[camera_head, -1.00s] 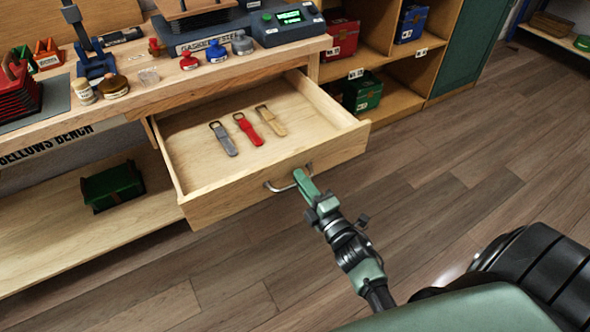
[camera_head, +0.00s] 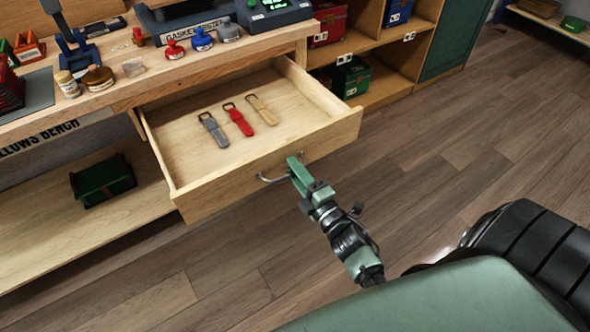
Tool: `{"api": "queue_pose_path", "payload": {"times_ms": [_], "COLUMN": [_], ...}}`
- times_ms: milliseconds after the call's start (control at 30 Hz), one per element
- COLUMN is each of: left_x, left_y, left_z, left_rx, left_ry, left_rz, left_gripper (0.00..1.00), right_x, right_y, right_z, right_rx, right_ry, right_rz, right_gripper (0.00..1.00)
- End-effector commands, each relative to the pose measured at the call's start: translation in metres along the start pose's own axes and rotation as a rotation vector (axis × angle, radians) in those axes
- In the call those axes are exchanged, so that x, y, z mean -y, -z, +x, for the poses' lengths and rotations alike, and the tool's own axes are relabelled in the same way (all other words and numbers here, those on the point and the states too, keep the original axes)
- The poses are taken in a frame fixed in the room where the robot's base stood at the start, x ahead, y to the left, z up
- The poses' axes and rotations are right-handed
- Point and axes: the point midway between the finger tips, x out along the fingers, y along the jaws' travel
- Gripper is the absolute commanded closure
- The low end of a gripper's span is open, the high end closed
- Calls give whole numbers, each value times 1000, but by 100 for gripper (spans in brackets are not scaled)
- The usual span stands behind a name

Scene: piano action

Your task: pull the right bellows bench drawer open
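The right bellows bench drawer (camera_head: 218,190) is a pale wooden drawer, pulled well out from under the bench top in the head view. Its curved metal handle (camera_head: 268,180) is on the front panel. My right gripper (camera_head: 295,166), with green fingers, is at the right part of the handle and appears shut on it. The fingers hide part of the handle. Inside the drawer lie a grey tag-like piece (camera_head: 214,131), a red one (camera_head: 239,121) and a tan one (camera_head: 262,110). My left gripper is not in view.
The bench top (camera_head: 120,97) carries jars, stamps and a device with a green display (camera_head: 273,8). A green box (camera_head: 103,181) sits on the low shelf (camera_head: 60,240). The wooden floor (camera_head: 440,170) in front and right of the drawer is clear.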

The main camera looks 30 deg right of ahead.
Motion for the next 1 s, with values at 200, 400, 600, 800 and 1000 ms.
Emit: {"api": "queue_pose_path", "payload": {"times_ms": [200,400,600,800,1000], "left_x": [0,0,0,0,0], "left_y": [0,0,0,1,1], "left_z": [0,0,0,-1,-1], "left_rx": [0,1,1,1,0], "left_ry": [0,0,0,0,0], "left_rz": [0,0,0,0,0], "left_gripper": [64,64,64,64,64], "right_x": [2,1,1,0,0], "right_y": [0,0,0,0,0], "right_z": [-30,-63,-77,-77,-77], "right_rx": [2,2,0,0,0], "right_ry": [5,3,1,1,1], "right_rz": [1,2,0,0,0], "right_gripper": [68,68,68,68,68]}}
